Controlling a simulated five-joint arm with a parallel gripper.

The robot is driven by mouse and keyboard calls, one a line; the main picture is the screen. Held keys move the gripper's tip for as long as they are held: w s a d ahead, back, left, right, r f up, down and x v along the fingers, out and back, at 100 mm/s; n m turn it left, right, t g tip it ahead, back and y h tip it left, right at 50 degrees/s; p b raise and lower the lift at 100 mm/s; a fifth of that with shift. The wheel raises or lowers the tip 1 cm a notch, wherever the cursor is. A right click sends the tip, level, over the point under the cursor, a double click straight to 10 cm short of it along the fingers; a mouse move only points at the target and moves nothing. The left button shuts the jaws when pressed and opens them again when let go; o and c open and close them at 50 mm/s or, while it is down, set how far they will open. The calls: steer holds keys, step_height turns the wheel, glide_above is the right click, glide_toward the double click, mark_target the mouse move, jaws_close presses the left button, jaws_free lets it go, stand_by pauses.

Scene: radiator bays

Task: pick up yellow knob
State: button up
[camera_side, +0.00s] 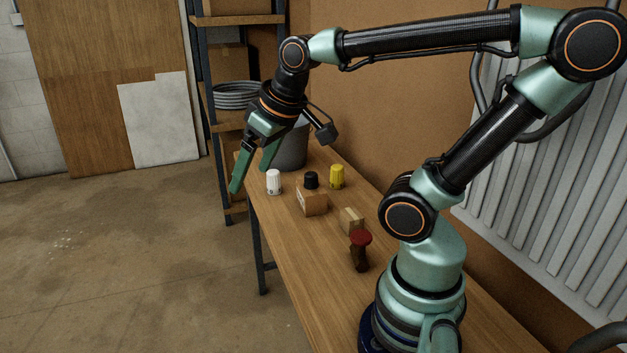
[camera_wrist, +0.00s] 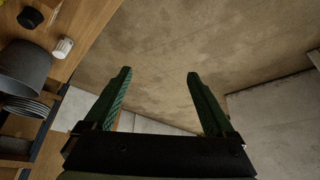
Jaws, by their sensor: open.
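The yellow knob (camera_side: 337,176) stands upright on the wooden table in the side view, right of a black knob.
A white knob (camera_side: 273,181) stands near my gripper. The black knob (camera_side: 311,180) sits on or behind a cardboard box (camera_side: 311,202). A grey bucket (camera_side: 290,148), a small box (camera_side: 351,220) and a red-topped stamp (camera_side: 361,250) are on the table (camera_side: 310,270). Its front left is bare.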

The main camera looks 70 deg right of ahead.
steer(key=w+d+m+h, duration=0.1)
steer(key=w+d+m, duration=0.3)
steer(key=d, duration=0.6)
steer(key=m+g+h, duration=0.1)
steer(key=m+g, duration=0.3)
steer(key=m, duration=0.1)
glide_toward(337, 166)
steer(key=x, duration=0.4)
steer(key=a+x, duration=0.1)
steer(key=x, duration=0.1)
steer(key=shift+f, duration=0.1)
steer(key=shift+d+x, duration=0.2)
steer(key=shift+x, duration=1.1)
steer(key=shift+d+x, duration=0.25)
steer(key=shift+x, duration=1)
steer(key=c, duration=1.3)
jaws_close()
